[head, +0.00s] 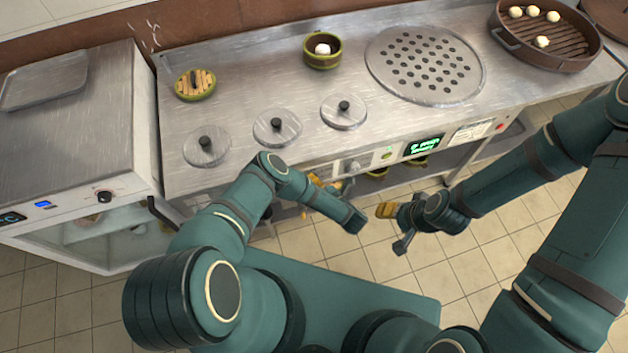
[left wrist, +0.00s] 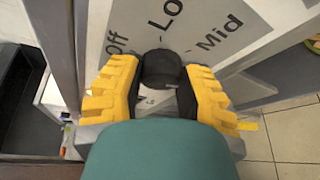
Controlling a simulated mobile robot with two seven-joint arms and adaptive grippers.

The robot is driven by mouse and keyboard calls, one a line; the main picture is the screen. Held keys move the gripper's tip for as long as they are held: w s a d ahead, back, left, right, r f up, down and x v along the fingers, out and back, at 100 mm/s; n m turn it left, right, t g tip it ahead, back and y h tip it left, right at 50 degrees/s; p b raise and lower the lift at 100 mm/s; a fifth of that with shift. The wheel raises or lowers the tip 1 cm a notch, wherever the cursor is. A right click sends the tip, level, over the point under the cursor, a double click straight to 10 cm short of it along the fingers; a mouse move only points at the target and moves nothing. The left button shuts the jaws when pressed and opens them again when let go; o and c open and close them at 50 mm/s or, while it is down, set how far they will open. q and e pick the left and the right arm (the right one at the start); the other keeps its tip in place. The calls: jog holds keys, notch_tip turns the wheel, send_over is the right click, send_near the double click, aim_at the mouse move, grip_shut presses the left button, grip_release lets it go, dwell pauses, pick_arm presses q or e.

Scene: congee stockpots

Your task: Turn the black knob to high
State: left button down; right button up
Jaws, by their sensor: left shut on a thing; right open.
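The black knob (left wrist: 160,70) is in the middle of the left wrist view, on a pale dial plate (left wrist: 205,28) printed "Off", "Lo…" and "Mid". My left gripper (left wrist: 162,88) has its yellow fingers on both sides of the knob and is shut on it. Which mark the knob points to I cannot tell, and no "High" mark shows. In the head view my left gripper (head: 322,184) is at the counter's front panel, where my arm hides the knob. My right gripper (head: 388,212) is open and empty in front of the counter, over the floor.
The steel counter (head: 300,75) holds three round lids (head: 277,126), a perforated plate (head: 425,65), a small pot (head: 322,51) and a brown steamer (head: 548,35) with buns. A green display (head: 424,146) is on the front panel. A steel cabinet (head: 70,130) stands left. Tiled floor (head: 470,270) is clear.

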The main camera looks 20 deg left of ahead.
pick_arm(q)
jog(key=shift+a+m+y, duration=0.1)
jog(key=shift+m+y, duration=0.4)
jog(key=shift+m, duration=0.1)
jog(key=c, duration=0.5)
grip_release()
jog(key=shift+c, duration=0.2)
jog(key=f+v, duration=0.1)
jog(key=v, duration=0.6)
jog(key=shift+r, duration=0.55)
jog(key=shift+s, duration=0.25)
